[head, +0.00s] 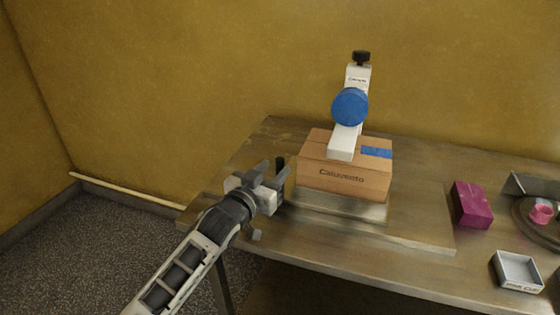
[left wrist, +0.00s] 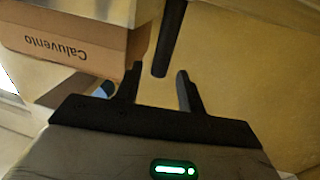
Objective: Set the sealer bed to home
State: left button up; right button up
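The sealer stands on the table with a white arm (head: 345,140), a blue tape roll (head: 350,107) and a black knob (head: 361,58) on top. A brown Caluvento box (head: 345,180) sits on its metal bed (head: 340,205), under the arm, with blue tape on its top. A black upright rod (head: 281,164) stands left of the box. My left gripper (head: 273,173) is at this rod. In the left wrist view, the gripper (left wrist: 160,75) is open and the end of the rod (left wrist: 168,40) shows between its fingertips, with gaps at both sides. My right gripper is out of view.
On the table (head: 420,275) to the right are a magenta block (head: 472,204), a small white-rimmed tray (head: 517,271) and a round stand (head: 530,215) with a pink piece (head: 541,213). The table's front edge is below my left gripper. A wall is behind.

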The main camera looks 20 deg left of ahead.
aim_at(278, 166)
pick_arm(q)
jog(key=shift+w+d, duration=0.2)
jog(key=shift+w, duration=0.8)
jog(key=shift+w+d, duration=0.2)
jog(key=shift+w, duration=0.8)
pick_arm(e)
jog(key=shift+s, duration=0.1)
